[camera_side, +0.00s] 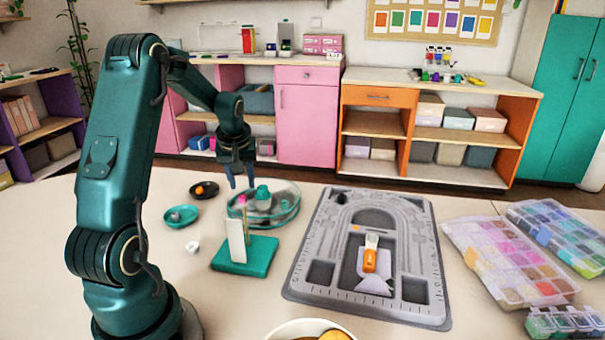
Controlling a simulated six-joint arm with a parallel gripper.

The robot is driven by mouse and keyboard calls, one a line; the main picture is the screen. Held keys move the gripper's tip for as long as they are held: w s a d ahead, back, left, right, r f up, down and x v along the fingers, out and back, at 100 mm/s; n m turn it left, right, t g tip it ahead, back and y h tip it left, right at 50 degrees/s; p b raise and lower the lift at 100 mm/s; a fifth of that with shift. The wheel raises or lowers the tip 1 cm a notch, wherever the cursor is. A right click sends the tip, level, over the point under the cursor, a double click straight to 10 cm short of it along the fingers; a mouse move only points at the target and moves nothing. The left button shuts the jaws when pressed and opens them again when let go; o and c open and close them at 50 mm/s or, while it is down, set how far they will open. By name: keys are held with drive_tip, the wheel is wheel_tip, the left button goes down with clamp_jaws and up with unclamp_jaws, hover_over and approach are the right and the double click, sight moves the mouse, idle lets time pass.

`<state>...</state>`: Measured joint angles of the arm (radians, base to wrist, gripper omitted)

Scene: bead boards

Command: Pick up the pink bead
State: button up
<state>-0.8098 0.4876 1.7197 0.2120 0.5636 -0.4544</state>
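My gripper (241,186) points down just above the left part of this dish, close above the pink bead. Its two fingers look apart, with nothing visible between them. Whether a fingertip touches the bead or the dish is too small to tell.
A green block with an upright white plate (243,256) stands in front of the dish. Left are a teal dish (181,216), a black dish (204,190) and a small white piece (192,247). A grey bead board (415,270) and bead boxes (505,255) lie right.

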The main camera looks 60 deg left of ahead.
sight(242, 199)
drive_tip(key=shift+s+a+f, duration=0.15)
drive_tip(key=shift+a+f, duration=0.35)
drive_tip(key=shift+f, duration=0.05)
drive_tip(key=shift+x, duration=2.35)
clamp_jaws()
